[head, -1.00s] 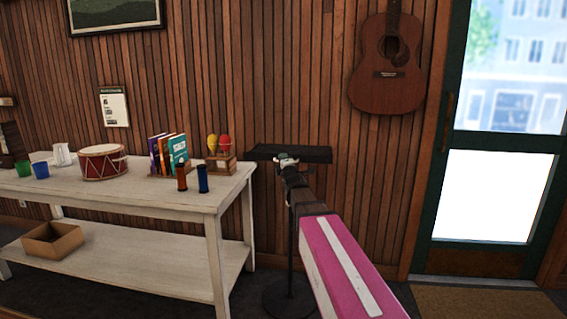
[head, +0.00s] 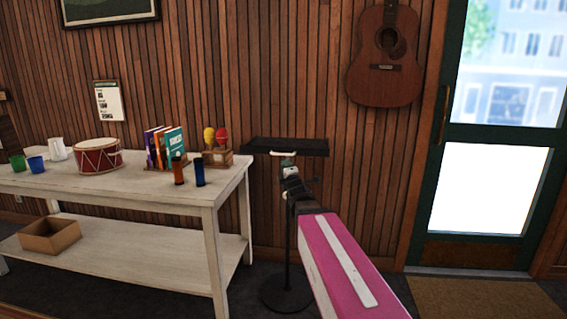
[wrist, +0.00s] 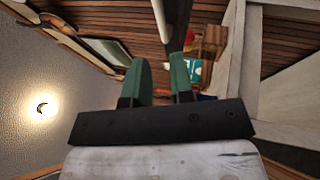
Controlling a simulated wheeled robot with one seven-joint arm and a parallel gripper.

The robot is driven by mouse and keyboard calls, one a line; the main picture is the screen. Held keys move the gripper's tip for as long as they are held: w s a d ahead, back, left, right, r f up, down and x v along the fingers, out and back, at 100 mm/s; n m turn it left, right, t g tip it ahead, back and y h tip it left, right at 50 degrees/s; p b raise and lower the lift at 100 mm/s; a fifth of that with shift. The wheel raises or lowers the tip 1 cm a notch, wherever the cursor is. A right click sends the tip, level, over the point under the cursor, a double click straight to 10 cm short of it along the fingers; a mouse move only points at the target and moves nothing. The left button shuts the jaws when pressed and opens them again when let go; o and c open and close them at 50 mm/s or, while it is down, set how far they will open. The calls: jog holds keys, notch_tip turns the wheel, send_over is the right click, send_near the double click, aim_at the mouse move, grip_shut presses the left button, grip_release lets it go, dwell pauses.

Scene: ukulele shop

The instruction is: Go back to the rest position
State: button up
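My arm (head: 345,262), with a pink and white link, reaches forward from the lower right of the head view. My gripper (head: 283,155) is at its far end, in front of a dark music stand (head: 290,147) and to the right of the white table. In the wrist view, the two green fingers of my gripper (wrist: 158,62) stand apart, with a gap between them and nothing held. The gripper appears small in the head view, so its exact distance from the stand is unclear.
A white table (head: 110,195) at left bears a red drum (head: 98,157), several books (head: 163,148), maracas (head: 216,140), two shakers and cups. A cardboard box (head: 50,236) sits on its lower shelf. A guitar (head: 385,60) hangs beside the door (head: 495,150).

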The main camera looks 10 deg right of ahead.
jog(key=shift+s, duration=0.3)
jog(key=s+d+f+m+g+h, duration=0.1)
jog(key=s+f+m+g, duration=0.2)
jog(key=f, duration=0.5)
jog(key=s+d+f+m+g+h, duration=0.1)
jog(key=f+m+g, duration=0.3)
jog(key=f, duration=0.3)
jog(key=s+d+f+m+g+h, duration=0.1)
jog(key=s+f+m+g, duration=0.2)
jog(key=f, duration=0.5)
jog(key=s+a+f+m+g+y, duration=0.1)
jog(key=s+a+f+m+g, duration=0.1)
jog(key=s+f+m+g, duration=0.8)
jog(key=s+f+g, duration=0.1)
jog(key=s+f, duration=0.2)
jog(key=s, duration=0.3)
jog(key=shift+f, duration=0.2)
